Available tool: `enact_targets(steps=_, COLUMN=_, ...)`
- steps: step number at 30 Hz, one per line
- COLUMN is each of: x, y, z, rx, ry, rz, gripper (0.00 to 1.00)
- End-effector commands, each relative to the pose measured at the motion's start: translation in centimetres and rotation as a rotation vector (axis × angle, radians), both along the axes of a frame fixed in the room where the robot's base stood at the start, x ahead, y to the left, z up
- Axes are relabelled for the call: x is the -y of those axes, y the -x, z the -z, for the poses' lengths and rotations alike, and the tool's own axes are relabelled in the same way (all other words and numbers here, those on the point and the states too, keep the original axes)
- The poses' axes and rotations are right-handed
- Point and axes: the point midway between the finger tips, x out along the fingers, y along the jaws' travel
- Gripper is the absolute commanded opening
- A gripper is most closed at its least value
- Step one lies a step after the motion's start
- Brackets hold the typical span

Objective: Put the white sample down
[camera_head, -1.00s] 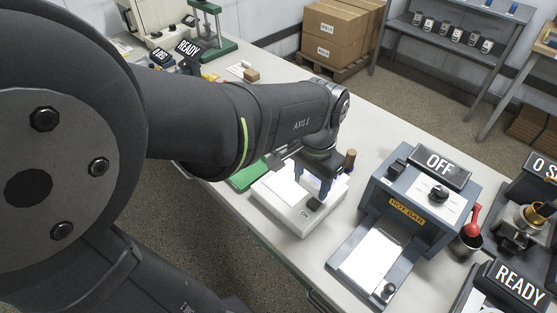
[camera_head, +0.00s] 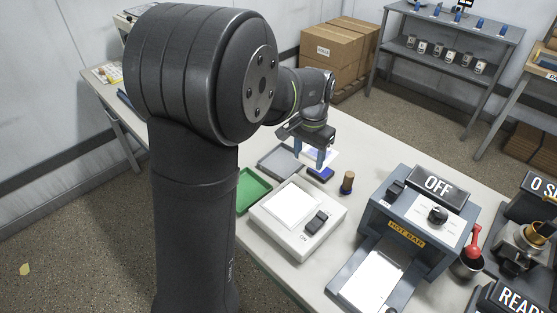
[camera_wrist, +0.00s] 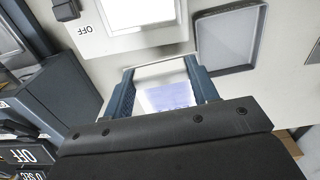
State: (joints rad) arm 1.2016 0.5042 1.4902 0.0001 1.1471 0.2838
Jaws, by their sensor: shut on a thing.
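My gripper (camera_head: 309,158) hangs low over the table, behind the white light box and beside the grey tray. Its blue fingers also show in the wrist view (camera_wrist: 161,95). They are shut on the white sample (camera_wrist: 158,72), a pale sheet with a lavender patch, which spans between them. In the head view part of the sample (camera_head: 328,156) shows to the right of the fingers. I cannot tell whether it touches the table. My wrist housing hides its near end.
The light box (camera_head: 328,226) has a bright white panel and a black switch. A brown-handled stamp (camera_head: 347,183) and a small blue pad (camera_head: 321,174) stand close by. The hot bar machine (camera_head: 405,232) is at right.

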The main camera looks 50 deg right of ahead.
Motion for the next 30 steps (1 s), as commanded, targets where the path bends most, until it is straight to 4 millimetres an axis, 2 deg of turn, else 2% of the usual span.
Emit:
enact_targets(steps=7, x=0.5, y=-2.9, z=1.6, rx=0.000, ry=-0.001, rz=-0.009, gripper=0.32)
enact_targets(steps=15, x=0.1, y=-9.1, z=5.3, rx=-0.001, ry=-0.001, rz=-0.010, gripper=0.32)
enact_targets(steps=19, x=0.0, y=-11.3, z=6.6, rx=0.000, ry=0.000, rz=-0.009, gripper=0.32)
enact_targets(steps=26, x=-0.1, y=-12.7, z=7.7, rx=0.000, ry=0.000, rz=-0.005, gripper=0.32)
enact_targets(steps=30, x=-0.1, y=-12.6, z=9.4, rx=-0.001, ry=-0.002, rz=-0.005, gripper=0.32)
